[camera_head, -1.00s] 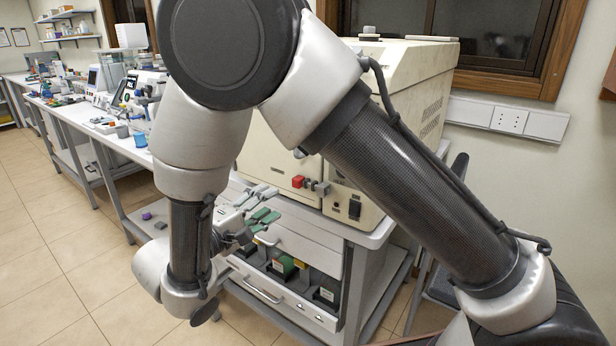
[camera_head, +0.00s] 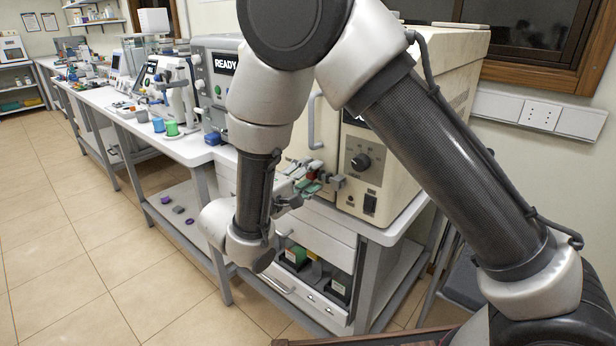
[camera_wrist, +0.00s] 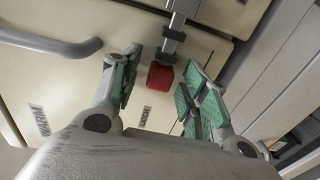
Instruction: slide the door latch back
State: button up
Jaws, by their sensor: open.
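The door latch has a red knob (camera_wrist: 160,76) on a grey metal slide bar (camera_wrist: 172,42), mounted on the cream oven door (camera_wrist: 200,50). In the head view the red knob (camera_head: 313,188) is partly covered by the fingers, with its grey latch blocks (camera_head: 337,182) just right of it. My gripper (camera_wrist: 163,84) is open, with green pads on its fingers. In the wrist view the knob lies between the two fingertips, nearer the right one, with gaps on both sides. Contact cannot be told. The gripper also shows in the head view (camera_head: 303,180).
A grey door handle (camera_wrist: 50,45) curves at the left of the wrist view. The cream oven (camera_head: 400,130) stands on a white table with drawers (camera_head: 310,240) below. A machine reading READY (camera_head: 215,85) stands left of it. Floor space at the left is clear.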

grip_shut()
jog(key=shift+w+a, duration=1.3)
jog(key=shift+a, duration=0.05)
grip_release()
jog(key=v, duration=1.2)
jog(key=shift+a, duration=0.1)
